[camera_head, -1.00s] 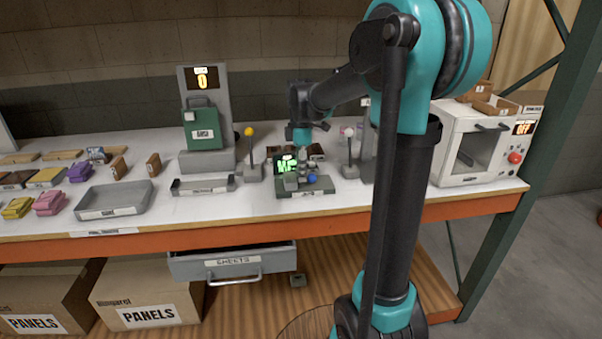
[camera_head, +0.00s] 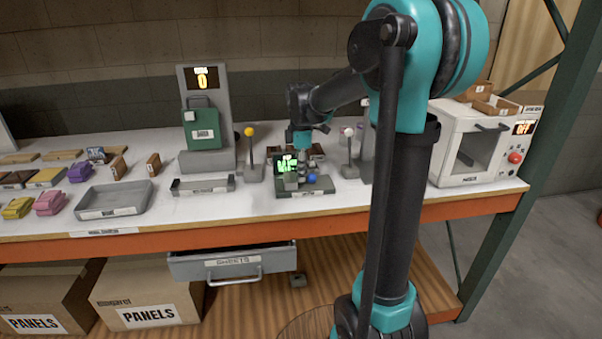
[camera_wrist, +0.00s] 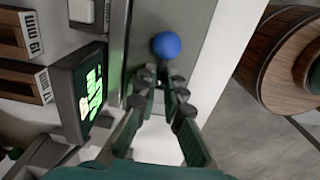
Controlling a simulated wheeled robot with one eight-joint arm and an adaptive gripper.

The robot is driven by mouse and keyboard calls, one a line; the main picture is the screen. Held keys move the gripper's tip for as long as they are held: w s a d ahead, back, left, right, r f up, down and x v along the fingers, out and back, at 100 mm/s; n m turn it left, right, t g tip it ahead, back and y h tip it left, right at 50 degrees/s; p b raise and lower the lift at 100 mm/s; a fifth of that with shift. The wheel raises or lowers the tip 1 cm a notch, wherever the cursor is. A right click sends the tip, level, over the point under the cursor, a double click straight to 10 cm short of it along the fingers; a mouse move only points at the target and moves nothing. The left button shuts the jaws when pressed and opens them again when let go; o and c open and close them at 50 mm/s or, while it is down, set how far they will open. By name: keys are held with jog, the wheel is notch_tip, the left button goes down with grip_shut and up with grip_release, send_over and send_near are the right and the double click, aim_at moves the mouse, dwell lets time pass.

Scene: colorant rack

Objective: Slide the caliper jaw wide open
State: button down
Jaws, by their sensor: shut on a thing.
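The caliper (camera_head: 322,190) is a small dark grey-green device on the bench, with a lit green display (camera_head: 284,166) and a blue ball knob (camera_head: 312,178). The wrist view shows the display (camera_wrist: 90,88) at left and the blue knob (camera_wrist: 166,45) just beyond my fingertips. My gripper (camera_wrist: 160,88) reaches down over the caliper from above, its fingers close together on a small dark part just short of the knob, which I take for the caliper jaw. The fingers largely hide that part. How far the jaw is open cannot be made out.
A yellow-knobbed lever (camera_head: 249,132) stands left of the caliper and a white-knobbed lever (camera_head: 348,132) right of it. The drawer (camera_head: 233,266) below the bench is partly open. A white oven (camera_head: 478,140) stands at right.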

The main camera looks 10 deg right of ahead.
jog(key=shift+d, duration=2.9)
jog(key=c, duration=1.6)
grip_release()
jog(key=shift+d, duration=0.1)
notch_tip(320, 180, up, 12)
jog(key=shift+s, duration=0.1)
